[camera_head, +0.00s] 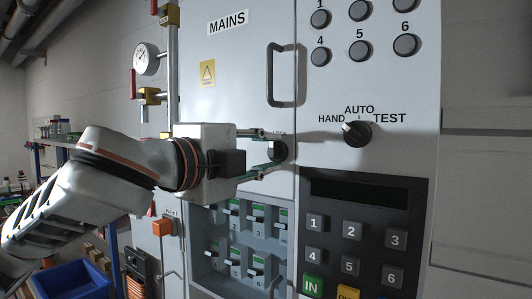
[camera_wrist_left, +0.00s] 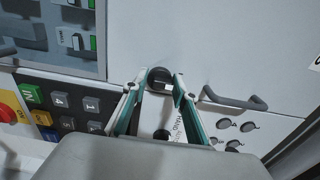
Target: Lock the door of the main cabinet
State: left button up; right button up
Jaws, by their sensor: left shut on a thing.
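The main cabinet door (camera_head: 235,90) is light grey, marked MAINS, and sits flush in the cabinet front. A dark round lock knob (camera_head: 279,151) is at the door's right edge, below its handle (camera_head: 272,75). My left gripper (camera_head: 265,152) comes in from the left, and its two green-edged fingers close on the knob. In the left wrist view the knob (camera_wrist_left: 160,76) sits between the fingertips (camera_wrist_left: 159,82). The fingers and glare partly hide the knob and its label, so I cannot tell its turn position. My right gripper is out of view.
Right of the door are a HAND/AUTO/TEST selector (camera_head: 356,132), round buttons (camera_head: 360,50) and a keypad (camera_head: 350,231). Below it is a recessed breaker panel (camera_head: 237,238). At left are a pressure gauge (camera_head: 146,59), an orange box (camera_head: 163,227) and a blue crate (camera_head: 72,281).

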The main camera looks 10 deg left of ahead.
pick_arm(q)
jog(key=shift+a+r, duration=0.2)
jog(key=shift+r, duration=0.35)
jog(key=o, duration=0.9)
jog(key=shift+d, duration=0.15)
jog(key=shift+f, duration=0.25)
jog(key=v, duration=0.7)
jog(key=shift+s, duration=0.3)
